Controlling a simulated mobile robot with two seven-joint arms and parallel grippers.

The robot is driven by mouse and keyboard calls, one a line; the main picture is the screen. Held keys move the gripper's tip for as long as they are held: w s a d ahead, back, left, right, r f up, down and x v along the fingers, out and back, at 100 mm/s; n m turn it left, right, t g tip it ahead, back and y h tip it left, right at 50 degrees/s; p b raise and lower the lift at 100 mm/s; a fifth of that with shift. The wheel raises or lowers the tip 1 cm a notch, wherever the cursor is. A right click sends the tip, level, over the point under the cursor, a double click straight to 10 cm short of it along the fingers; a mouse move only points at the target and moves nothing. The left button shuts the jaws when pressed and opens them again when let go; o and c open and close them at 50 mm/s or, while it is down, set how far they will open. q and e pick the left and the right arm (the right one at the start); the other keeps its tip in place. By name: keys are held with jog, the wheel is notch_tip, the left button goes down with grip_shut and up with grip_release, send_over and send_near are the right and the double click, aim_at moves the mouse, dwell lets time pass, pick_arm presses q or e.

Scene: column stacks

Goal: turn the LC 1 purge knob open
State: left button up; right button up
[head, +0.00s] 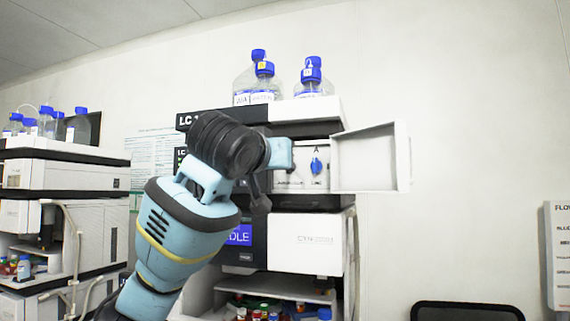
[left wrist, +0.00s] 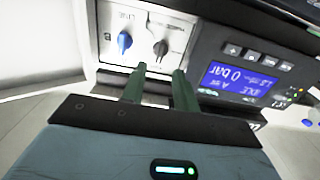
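The LC 1 stack (head: 307,240) stands in the middle of the head view. In its open bay a blue knob (head: 316,166) shows on a white panel. The left wrist view shows this blue knob (left wrist: 124,42) and a dark grey knob (left wrist: 160,47) beside it; the small lettering above the grey one appears to read purge, turned over. My left gripper (left wrist: 160,68) has its two green fingers apart and empty. The grey knob lies just beyond the gap between the fingertips; contact cannot be told. In the head view my left arm hides the grey knob. My right gripper is out of view.
A white door (head: 370,158) stands swung open right of the bay. Blue-capped bottles (head: 264,85) stand on top of the stack. A second stack (head: 62,175) stands at left; a dark chair back (head: 466,311) is lower right.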

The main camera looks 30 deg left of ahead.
pick_arm(q)
jog(key=shift+x, duration=2.9)
jog(key=shift+f, duration=0.1)
grip_shut()
